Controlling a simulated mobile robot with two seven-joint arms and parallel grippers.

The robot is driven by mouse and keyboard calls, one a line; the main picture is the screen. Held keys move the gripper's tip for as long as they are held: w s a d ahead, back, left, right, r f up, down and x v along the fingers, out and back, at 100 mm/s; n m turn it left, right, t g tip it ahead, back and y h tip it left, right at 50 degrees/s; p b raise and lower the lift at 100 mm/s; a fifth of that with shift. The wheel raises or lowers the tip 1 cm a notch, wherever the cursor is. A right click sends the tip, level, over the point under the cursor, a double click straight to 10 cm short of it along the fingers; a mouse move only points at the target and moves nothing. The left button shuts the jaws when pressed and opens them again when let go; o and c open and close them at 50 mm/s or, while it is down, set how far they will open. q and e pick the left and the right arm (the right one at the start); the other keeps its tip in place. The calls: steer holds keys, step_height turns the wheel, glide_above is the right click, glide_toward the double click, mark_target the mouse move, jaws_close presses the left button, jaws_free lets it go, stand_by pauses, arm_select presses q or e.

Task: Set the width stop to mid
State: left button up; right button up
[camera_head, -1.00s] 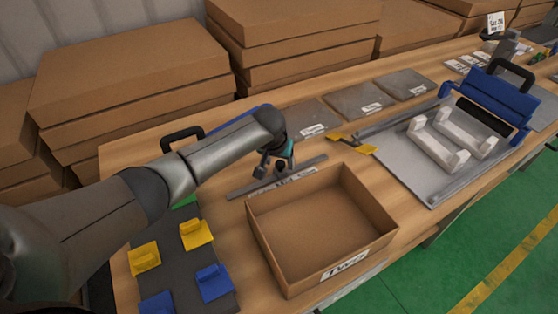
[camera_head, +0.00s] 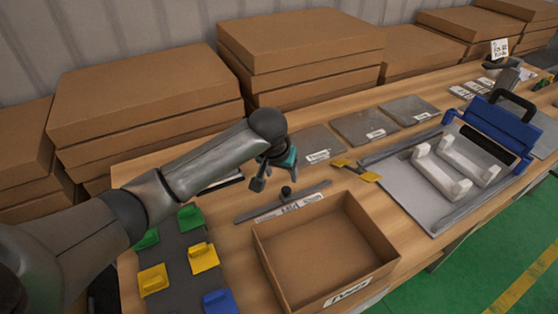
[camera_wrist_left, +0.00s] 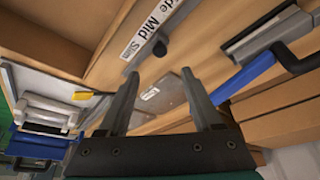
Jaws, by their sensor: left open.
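The width stop is a grey rail (camera_head: 252,213) with a black knob (camera_head: 287,191) standing up from it. A white label (camera_head: 291,205) with Wide, Mid and Slim runs along its front. The knob is beside the Mid word, as far as I can tell. The left wrist view also shows the knob (camera_wrist_left: 160,47) by the Mid and Slim end of the label (camera_wrist_left: 147,25). My left gripper (camera_head: 268,178) is open and empty, above and to the left of the knob, apart from it. Its two fingers (camera_wrist_left: 160,90) are spread in the left wrist view. My right gripper is not in view.
An open cardboard box (camera_head: 325,250) stands right in front of the rail. A dark mat (camera_head: 181,265) with green, yellow and blue pieces is at the left. Grey plates (camera_head: 365,128) lie behind. Stacked cardboard (camera_head: 300,45) lines the back.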

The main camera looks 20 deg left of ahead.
arm_select(q)
steer(key=shift+p+v, duration=0.35)
steer(key=shift+v, duration=1.8)
